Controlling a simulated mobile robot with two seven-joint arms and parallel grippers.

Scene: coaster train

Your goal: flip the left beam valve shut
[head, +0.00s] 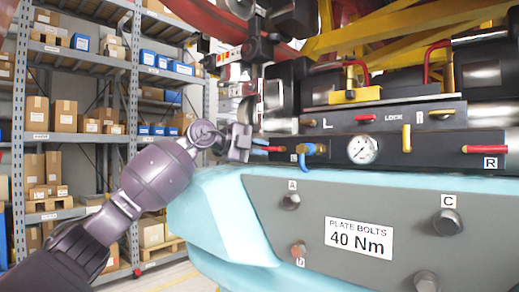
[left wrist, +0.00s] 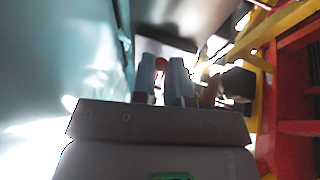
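The dark valve panel (head: 430,140) stands above the teal body, with a letter L at its left and an R label at its right. A red valve handle (head: 273,149) sticks out at the panel's left end. My left gripper (head: 259,147) is right at this handle, its fingers pointing toward the panel. In the left wrist view, the two grey-blue fingers (left wrist: 164,80) stand a small gap apart, with a bit of red (left wrist: 161,64) at their tips. Contact with the handle cannot be told. My right gripper is not in view.
Another red handle (head: 484,149) is at the right end. The teal body (head: 215,205) lies below my gripper. Shelves with boxes (head: 65,115) stand behind left.

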